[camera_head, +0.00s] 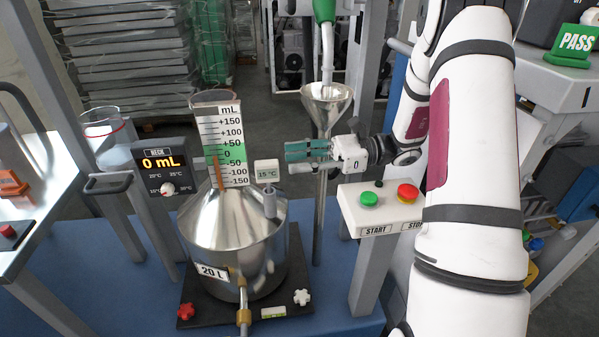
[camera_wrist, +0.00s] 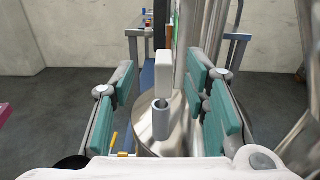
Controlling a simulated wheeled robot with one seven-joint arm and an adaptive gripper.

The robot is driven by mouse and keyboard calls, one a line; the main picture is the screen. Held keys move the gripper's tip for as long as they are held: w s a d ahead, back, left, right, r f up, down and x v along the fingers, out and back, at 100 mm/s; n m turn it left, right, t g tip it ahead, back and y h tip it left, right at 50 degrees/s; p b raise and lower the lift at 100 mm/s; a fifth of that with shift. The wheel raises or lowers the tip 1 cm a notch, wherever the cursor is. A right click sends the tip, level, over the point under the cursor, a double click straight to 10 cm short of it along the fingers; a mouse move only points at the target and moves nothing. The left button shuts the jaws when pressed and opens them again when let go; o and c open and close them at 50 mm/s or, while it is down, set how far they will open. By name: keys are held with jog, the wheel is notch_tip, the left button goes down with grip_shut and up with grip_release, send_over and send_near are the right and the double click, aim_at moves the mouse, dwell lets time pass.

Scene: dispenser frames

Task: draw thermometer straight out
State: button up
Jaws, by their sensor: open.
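The thermometer shows as a white block head marked 15 °C (camera_head: 267,171), upright above a grey sleeve (camera_head: 270,204) on the shoulder of the steel 20 L vessel (camera_head: 230,225). In the wrist view the white head (camera_wrist: 163,62) stands over the sleeve (camera_wrist: 161,122), with a short thin stem between them. My gripper (camera_head: 288,152) is open, just right of the thermometer head and pointing left. In the wrist view its teal-padded fingers (camera_wrist: 160,82) lie either side of the thermometer's line, with visible gaps. The lower stem is hidden in the sleeve.
A graduated neck scale (camera_head: 219,135) rises from the vessel, left of the thermometer. A funnel (camera_head: 327,103) on a pipe stands behind my gripper. A START/STOP button box (camera_head: 380,208) sits below my arm. A display reading 0 mL (camera_head: 164,165) is at left.

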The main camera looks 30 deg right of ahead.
aim_at(266, 162)
jog(key=shift+w+f+b+x, duration=0.15)
jog(key=shift+b+x, duration=0.05)
jog(key=shift+x, duration=1.55)
jog(key=shift+w+f+b+x, duration=0.1)
jog(key=shift+f+b+x, duration=0.05)
jog(key=shift+x, duration=1.65)
jog(key=shift+d, duration=0.1)
